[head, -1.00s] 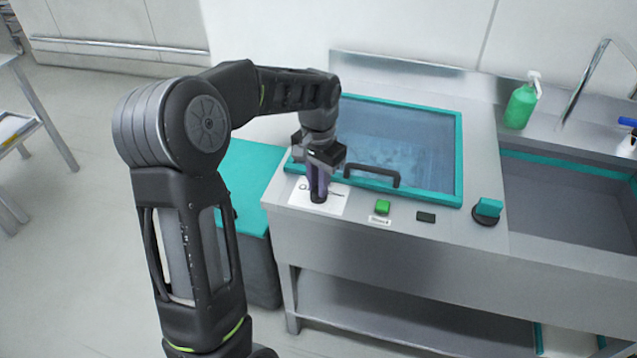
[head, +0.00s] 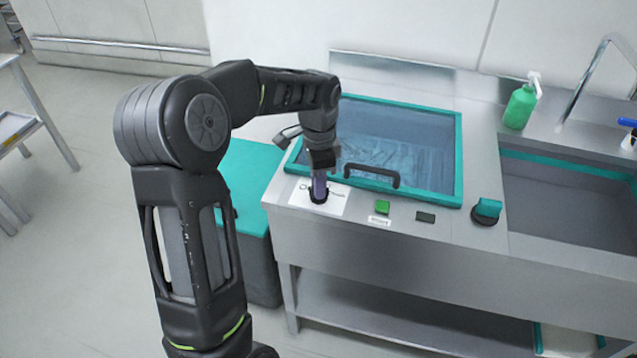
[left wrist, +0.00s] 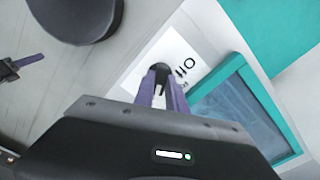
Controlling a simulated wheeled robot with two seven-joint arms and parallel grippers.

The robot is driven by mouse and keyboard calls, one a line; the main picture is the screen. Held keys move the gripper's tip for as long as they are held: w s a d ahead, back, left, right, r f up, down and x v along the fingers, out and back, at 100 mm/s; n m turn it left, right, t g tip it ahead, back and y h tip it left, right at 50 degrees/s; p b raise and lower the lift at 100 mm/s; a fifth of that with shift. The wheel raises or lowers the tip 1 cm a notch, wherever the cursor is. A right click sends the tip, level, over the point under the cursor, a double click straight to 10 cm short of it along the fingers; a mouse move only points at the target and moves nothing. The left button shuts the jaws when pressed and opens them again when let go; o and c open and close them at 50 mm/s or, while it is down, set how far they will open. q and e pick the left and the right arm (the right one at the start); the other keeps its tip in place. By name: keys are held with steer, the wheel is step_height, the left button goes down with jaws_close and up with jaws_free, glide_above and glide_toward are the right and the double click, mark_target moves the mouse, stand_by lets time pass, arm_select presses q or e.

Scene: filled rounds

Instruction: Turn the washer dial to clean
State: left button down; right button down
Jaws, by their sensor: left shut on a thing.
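The washer dial (head: 319,198) is a small black knob on a white printed label (head: 336,202) at the left front of the steel washer top. My left gripper (head: 319,184) points down and is shut on it. In the left wrist view the purple fingers (left wrist: 163,92) close around the black dial (left wrist: 159,70), and part of the printed label shows beside it. The fingers hide much of the dial, and I cannot read its setting. My right gripper seems to show at the left edge of the left wrist view (left wrist: 24,62), too small to tell its jaws.
Behind the dial lies a teal-framed glass lid (head: 459,150) with a dark handle (head: 372,173). A green button (head: 382,207), a dark switch (head: 425,217) and a teal knob (head: 488,209) lie to the right. A green soap bottle (head: 521,105) stands by the sink (head: 565,200).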

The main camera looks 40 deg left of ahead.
stand_by(0.3)
arm_select(q)
steer(key=c, duration=1.4)
jaws_free()
steer(key=shift+o, duration=0.2)
step_height(320, 180, up, 8)
steer(key=shift+f+b, duration=0.1)
steer(key=shift+b, duration=0.3)
